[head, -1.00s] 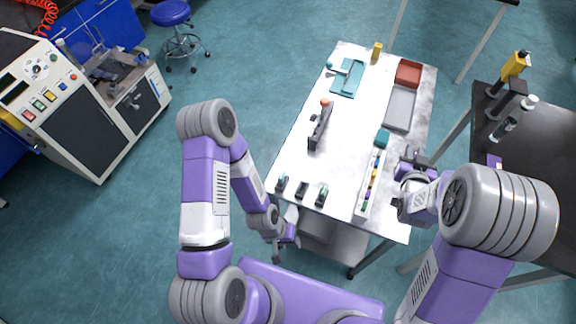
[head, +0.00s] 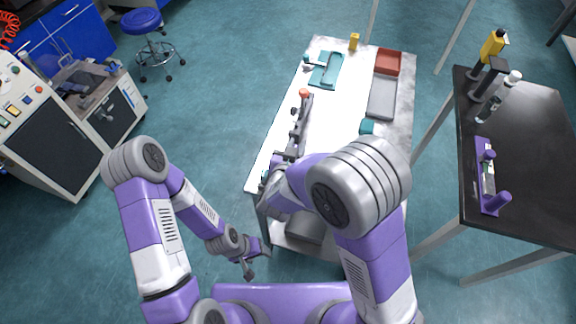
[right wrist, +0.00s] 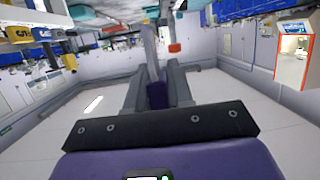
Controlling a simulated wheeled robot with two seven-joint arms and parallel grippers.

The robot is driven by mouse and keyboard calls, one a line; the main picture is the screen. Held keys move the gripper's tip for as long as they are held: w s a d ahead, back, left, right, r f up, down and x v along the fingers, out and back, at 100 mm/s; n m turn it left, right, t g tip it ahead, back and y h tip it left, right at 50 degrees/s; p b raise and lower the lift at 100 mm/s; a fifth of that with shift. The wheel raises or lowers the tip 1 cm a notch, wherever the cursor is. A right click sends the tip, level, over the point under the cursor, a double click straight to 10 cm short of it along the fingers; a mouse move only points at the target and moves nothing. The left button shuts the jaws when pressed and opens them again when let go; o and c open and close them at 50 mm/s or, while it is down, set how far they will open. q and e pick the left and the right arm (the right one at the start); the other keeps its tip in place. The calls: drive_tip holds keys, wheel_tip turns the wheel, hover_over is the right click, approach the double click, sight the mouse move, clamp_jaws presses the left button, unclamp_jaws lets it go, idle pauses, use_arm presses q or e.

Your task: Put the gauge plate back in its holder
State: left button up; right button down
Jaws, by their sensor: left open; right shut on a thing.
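My right gripper (head: 286,157) reaches across the near left part of the white table (head: 340,105). In the right wrist view its fingers (right wrist: 157,90) are shut on a purple piece (right wrist: 157,96). A long grey part extends beyond it; I cannot tell whether it belongs to the held piece, which may be the gauge plate. In the head view my arm and gripper hide most of it. A dark grey stand with an orange knob (head: 304,93) is just beyond the gripper. I cannot tell which fixture is the holder. My left gripper (head: 249,266) is open and empty, off the table's near edge.
A red bin (head: 387,62) and a grey tray (head: 382,98) lie at the table's right side. A teal tray (head: 326,70) is at the far left. A black table (head: 530,150) at right carries a purple fixture with posts (head: 481,175). My right arm hides the table's near right.

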drive_tip(key=shift+m+h, duration=0.4)
drive_tip(key=s+f+b, duration=0.1)
drive_tip(key=f+b, duration=0.1)
drive_tip(key=f, duration=0.1)
drive_tip(key=s+a+f+b, duration=0.1)
drive_tip(key=f+b, duration=0.2)
drive_tip(key=a+f+b, duration=0.1)
drive_tip(key=f+b, duration=0.1)
drive_tip(key=f, duration=0.1)
drive_tip(key=shift+s, duration=0.4)
drive_tip(key=shift+f+b, duration=0.6)
drive_tip(key=shift+b, duration=0.05)
drive_tip(key=c, duration=0.9)
unclamp_jaws()
drive_tip(key=shift+s+a, duration=0.1)
drive_tip(key=p+v, duration=0.1)
drive_tip(key=v, duration=0.2)
drive_tip(key=p+v, duration=0.1)
drive_tip(key=v, duration=0.2)
drive_tip(key=shift+r, duration=0.25)
drive_tip(key=shift+s+a, duration=0.15)
drive_tip(key=shift+s, duration=0.55)
